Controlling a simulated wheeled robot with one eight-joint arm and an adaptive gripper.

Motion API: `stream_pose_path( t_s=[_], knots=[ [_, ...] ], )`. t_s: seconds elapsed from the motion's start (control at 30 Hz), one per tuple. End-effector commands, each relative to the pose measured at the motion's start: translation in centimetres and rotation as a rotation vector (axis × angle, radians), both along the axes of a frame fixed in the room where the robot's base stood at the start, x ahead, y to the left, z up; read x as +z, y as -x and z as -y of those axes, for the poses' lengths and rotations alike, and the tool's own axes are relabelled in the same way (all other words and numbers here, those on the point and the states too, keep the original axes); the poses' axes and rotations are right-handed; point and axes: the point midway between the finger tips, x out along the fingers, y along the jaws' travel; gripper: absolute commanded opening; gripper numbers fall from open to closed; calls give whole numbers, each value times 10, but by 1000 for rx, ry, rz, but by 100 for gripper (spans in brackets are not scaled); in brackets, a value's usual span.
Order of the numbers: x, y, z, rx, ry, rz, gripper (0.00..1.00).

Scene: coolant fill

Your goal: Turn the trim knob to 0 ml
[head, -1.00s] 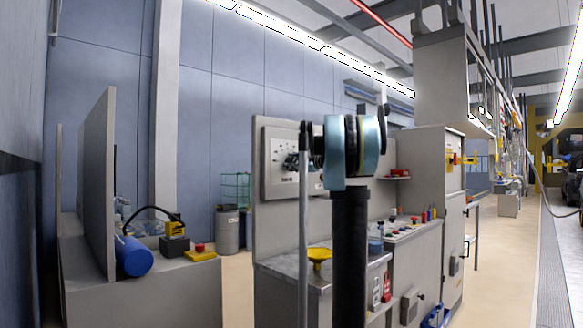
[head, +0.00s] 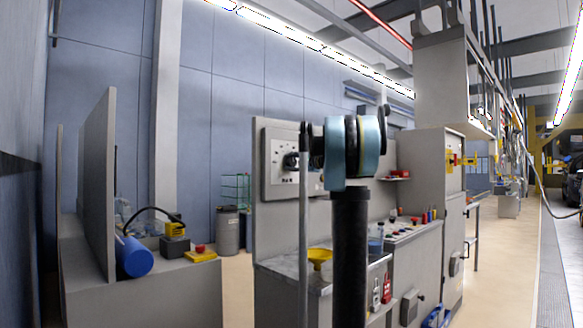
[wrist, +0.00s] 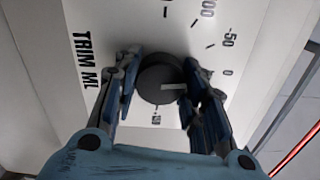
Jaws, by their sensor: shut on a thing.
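The dark round trim knob (wrist: 160,79) is on a pale panel with the printed words TRIM ML. Its pale pointer mark extends to the right in the wrist view, roughly toward the 0 side; the right finger partly hides the gap between mark and scale. The marks -50 and 0 are readable right of the knob, and a small label below it is hard to read. My gripper (wrist: 161,72) has one finger on each side of the knob and is shut on it. In the head view, the panel (head: 278,180) is partly hidden behind my arm.
A yellow funnel (head: 319,255) stands on the bench below the panel. Small coloured items sit on the counter to the right. A blue cylinder (head: 134,257) and a yellow box with a red button (head: 200,254) are on the left bench.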

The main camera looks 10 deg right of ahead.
Motion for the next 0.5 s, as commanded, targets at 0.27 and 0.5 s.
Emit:
stream_pose_path(
  t_s=[0.27,0.5],
  knots=[
    [-4,0,1,-2,8,-1,15],
    [-3,0,1,-2,6,-1,60]
  ],
)
